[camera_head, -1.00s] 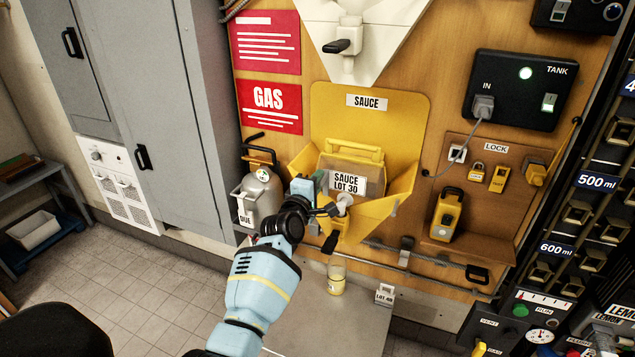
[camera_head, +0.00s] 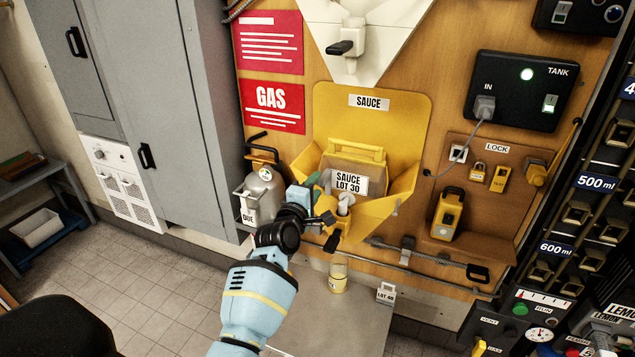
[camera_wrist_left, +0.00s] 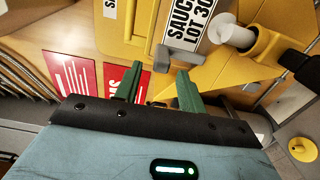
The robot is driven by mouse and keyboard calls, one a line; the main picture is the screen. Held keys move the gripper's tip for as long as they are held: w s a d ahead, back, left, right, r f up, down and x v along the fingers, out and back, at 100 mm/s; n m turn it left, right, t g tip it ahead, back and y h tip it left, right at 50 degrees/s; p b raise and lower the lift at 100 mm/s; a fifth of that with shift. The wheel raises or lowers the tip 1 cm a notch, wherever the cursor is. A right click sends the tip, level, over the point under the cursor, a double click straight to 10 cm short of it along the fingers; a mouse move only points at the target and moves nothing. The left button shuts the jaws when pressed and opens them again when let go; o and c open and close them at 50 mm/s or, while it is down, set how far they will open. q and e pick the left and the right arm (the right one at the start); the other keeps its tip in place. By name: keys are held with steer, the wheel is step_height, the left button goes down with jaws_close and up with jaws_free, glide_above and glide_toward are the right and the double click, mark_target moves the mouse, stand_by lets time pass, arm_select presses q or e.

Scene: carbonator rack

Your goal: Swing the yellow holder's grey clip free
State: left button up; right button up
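The yellow holder (camera_head: 373,135) hangs on the wooden wall with a pouch labelled SAUCE LOT 30 (camera_head: 348,182) in it. The holder (camera_wrist_left: 135,48) fills the top of the left wrist view. Its grey clip (camera_wrist_left: 186,52) lies across the front beside the pouch label, with a short block at its left end. In the head view I cannot clearly make out the clip. My left gripper (camera_head: 314,180) is at the holder's left front edge. Its two green fingers (camera_wrist_left: 160,88) are apart and empty, just short of the clip; no contact shows. My right gripper is out of view.
A grey gas bottle (camera_head: 262,195) stands in a rack left of the holder. The pouch's pale spout (camera_head: 346,201) and a black-handled valve (camera_head: 333,240) are close to the gripper. A small yellow cup (camera_head: 338,278) stands on the grey surface below.

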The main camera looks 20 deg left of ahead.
arm_select(q)
steer(key=s, duration=0.4)
steer(key=shift+s+d, duration=0.1)
steer(key=shift+s, duration=0.05)
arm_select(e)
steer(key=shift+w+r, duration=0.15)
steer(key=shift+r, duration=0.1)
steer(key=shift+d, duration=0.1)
